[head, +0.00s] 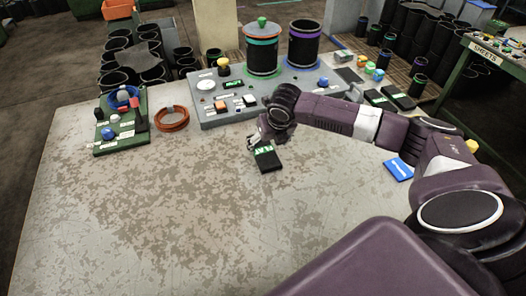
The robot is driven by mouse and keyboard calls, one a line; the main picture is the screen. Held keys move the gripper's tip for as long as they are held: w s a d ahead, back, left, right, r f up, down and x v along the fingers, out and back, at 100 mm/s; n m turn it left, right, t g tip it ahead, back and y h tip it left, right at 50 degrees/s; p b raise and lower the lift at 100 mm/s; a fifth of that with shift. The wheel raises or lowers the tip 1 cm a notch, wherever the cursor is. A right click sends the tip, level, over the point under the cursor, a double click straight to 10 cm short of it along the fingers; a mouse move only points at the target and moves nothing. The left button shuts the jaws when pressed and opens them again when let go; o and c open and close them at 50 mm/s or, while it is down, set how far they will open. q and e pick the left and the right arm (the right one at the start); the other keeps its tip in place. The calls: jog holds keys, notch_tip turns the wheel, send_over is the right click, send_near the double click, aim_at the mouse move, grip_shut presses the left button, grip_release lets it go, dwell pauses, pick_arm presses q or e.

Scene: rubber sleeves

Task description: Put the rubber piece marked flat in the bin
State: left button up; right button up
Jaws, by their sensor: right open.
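The black rubber piece with a green label reading "FLAT" (268,162) lies on the worn table top near its middle. My right gripper (257,141) is open at the piece's far edge. I cannot tell whether its fingers touch the piece. An orange open container (117,9) stands beyond the table at the far left; I cannot tell whether it is the bin. My left gripper is not in view.
A grey console (215,118) with buttons and two black cylinders stands behind my gripper. A blue card (398,170) lies at the right.

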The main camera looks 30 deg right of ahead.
aim_at(263, 149)
jog(key=shift+w+p+x, duration=0.25)
jog(key=shift+p+x, duration=0.05)
jog(key=shift+x, duration=1.1)
jog(key=shift+w+p+x, duration=0.25)
jog(key=shift+p+x, duration=0.05)
jog(key=shift+x, duration=1.15)
jog(key=shift+a+r, duration=0.1)
jog(key=shift+r, duration=0.1)
jog(key=shift+c, duration=0.2)
jog(key=c, duration=1.6)
jog(key=shift+r, duration=0.1)
